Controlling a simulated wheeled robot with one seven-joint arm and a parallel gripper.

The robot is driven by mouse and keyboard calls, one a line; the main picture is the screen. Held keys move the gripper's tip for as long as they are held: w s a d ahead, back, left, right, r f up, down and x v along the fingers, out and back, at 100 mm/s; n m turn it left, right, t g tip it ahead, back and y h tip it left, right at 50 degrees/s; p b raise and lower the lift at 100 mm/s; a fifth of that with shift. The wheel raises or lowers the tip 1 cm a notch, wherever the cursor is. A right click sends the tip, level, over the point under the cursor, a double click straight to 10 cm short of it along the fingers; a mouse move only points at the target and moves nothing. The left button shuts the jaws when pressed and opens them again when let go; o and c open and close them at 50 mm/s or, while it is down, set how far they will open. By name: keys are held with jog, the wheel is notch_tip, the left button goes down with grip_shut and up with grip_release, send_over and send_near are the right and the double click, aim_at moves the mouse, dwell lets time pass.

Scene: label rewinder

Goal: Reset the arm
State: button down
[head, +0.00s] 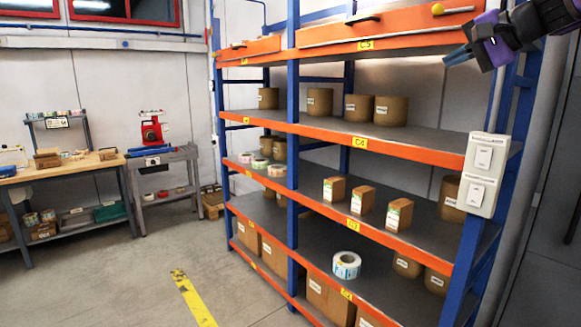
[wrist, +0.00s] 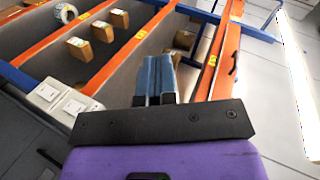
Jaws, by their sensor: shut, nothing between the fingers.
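My gripper (head: 458,55) is at the upper right of the head view, in front of the right end of the shelf rack. Its blue fingers are shut and empty, pointing left. In the wrist view my gripper (wrist: 154,62) shows its two fingers side by side with nothing between them. It is apart from the shelves and touches nothing that I can see. The arm links behind the gripper run out of the head view at the top right.
The orange and blue shelf rack (head: 370,146) holds boxes, cylinders and a white label roll (head: 346,265). A switch box (head: 483,174) is on its right post. A workbench (head: 75,168) and a red machine (head: 153,130) stand at left. The floor (head: 120,275) at front left is clear.

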jog(key=s+a+f+n+g+h, duration=0.2)
jog(key=s+a+f, duration=0.1)
jog(key=s+f, duration=0.4)
jog(key=s+a+f+n+g+h, duration=0.2)
jog(key=s+f, duration=0.3)
jog(key=s, duration=0.4)
jog(key=s+d+f+n+g+h, duration=0.1)
jog(key=s+d+f+n+h, duration=0.1)
jog(key=s+f, duration=1)
jog(key=shift+s+d+n+g+h, duration=0.35)
jog(key=shift+s+n+h, duration=0.25)
jog(key=shift+n+h, duration=0.25)
jog(key=shift+f, duration=0.1)
